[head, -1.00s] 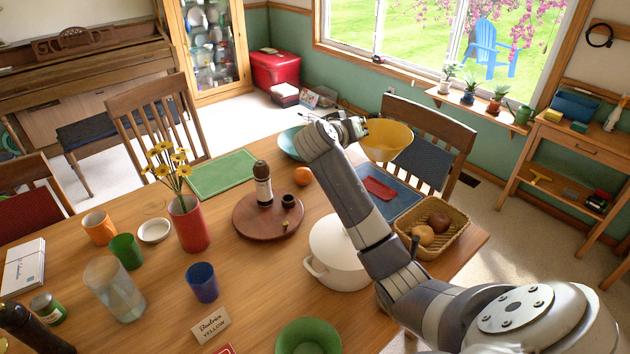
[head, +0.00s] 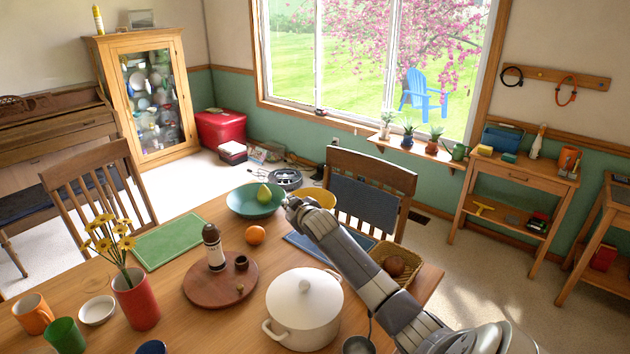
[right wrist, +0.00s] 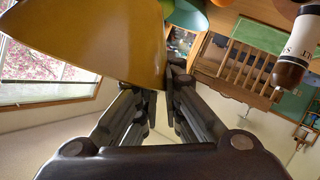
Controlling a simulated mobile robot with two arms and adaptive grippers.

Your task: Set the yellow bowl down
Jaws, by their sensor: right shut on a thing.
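The yellow bowl (head: 320,195) is mostly hidden behind my right gripper (head: 294,206) in the head view. It shows beyond the gripper, near the table's far edge and in front of a chair. In the right wrist view the yellow bowl (right wrist: 95,40) fills the upper left and looks tilted. My right gripper (right wrist: 166,92) is shut on its rim. Whether the bowl touches the table is hidden. A blue placemat (head: 305,246) lies just in front, partly covered by my right arm. My left gripper is not in view.
A teal bowl (head: 248,205) with a pear (head: 264,194) stands left of my right gripper. An orange (head: 255,235), a turntable with a bottle (head: 214,248) and a white pot (head: 304,306) are nearby. A basket (head: 405,272) is to the right, a chair (head: 364,195) behind.

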